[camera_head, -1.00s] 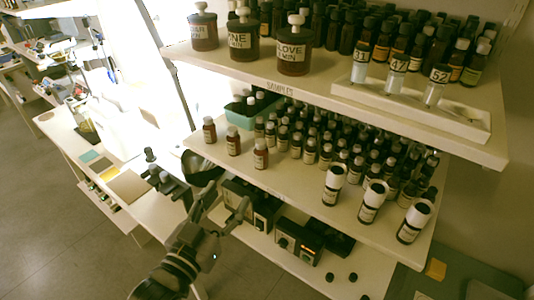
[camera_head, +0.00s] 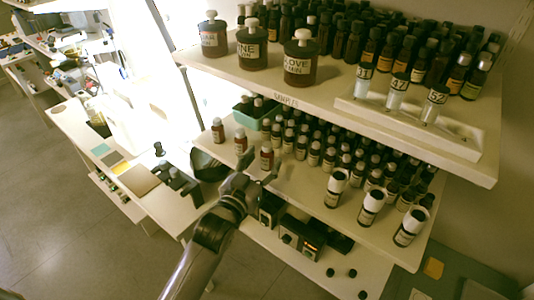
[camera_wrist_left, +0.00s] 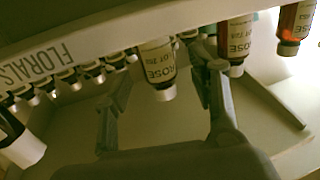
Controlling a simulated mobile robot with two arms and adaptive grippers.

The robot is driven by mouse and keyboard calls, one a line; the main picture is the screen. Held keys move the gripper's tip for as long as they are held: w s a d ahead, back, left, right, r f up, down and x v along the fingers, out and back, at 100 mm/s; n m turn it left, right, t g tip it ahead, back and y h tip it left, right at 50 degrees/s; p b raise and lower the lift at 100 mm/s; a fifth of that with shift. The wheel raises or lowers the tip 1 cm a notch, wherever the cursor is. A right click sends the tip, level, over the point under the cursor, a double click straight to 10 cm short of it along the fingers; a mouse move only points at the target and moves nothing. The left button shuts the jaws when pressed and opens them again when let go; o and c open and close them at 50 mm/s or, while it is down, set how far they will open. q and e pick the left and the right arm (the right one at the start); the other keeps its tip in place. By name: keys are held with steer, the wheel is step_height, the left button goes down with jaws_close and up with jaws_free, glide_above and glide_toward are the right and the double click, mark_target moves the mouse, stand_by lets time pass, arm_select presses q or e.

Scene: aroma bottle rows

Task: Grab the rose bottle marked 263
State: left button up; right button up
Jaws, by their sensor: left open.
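Three reddish-brown rose bottles with pale caps stand along the front left of the middle shelf: left (camera_head: 218,131), middle (camera_head: 241,141) and right (camera_head: 267,158). In the left wrist view they appear upside down, with "ROSE" on their labels; I cannot read a 263. My left gripper (camera_head: 258,174) is open and empty at the shelf's front edge, close to the right rose bottle. In the left wrist view this bottle (camera_wrist_left: 157,66) appears between the two fingers (camera_wrist_left: 160,90), and another rose bottle (camera_wrist_left: 236,42) is just outside them. My right gripper is out of view.
The middle shelf (camera_head: 305,186) holds many dark bottles behind and several white-capped bottles (camera_head: 371,207) at right. A "FLORALS" strip (camera_wrist_left: 75,45) shows in the wrist view. The upper shelf (camera_head: 300,92), with jars (camera_head: 300,64), overhangs. Black devices (camera_head: 300,238) sit below.

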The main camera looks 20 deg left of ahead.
mark_target(264, 160)
arm_select(q)
steer(key=shift+w+d, duration=0.15)
steer(key=shift+w, duration=0.6)
steer(key=shift+w+d, duration=0.1)
steer(key=shift+w, duration=0.65)
steer(key=shift+s, duration=0.1)
steer(key=shift+c, duration=0.2)
steer(key=shift+c, duration=0.6)
jaws_close()
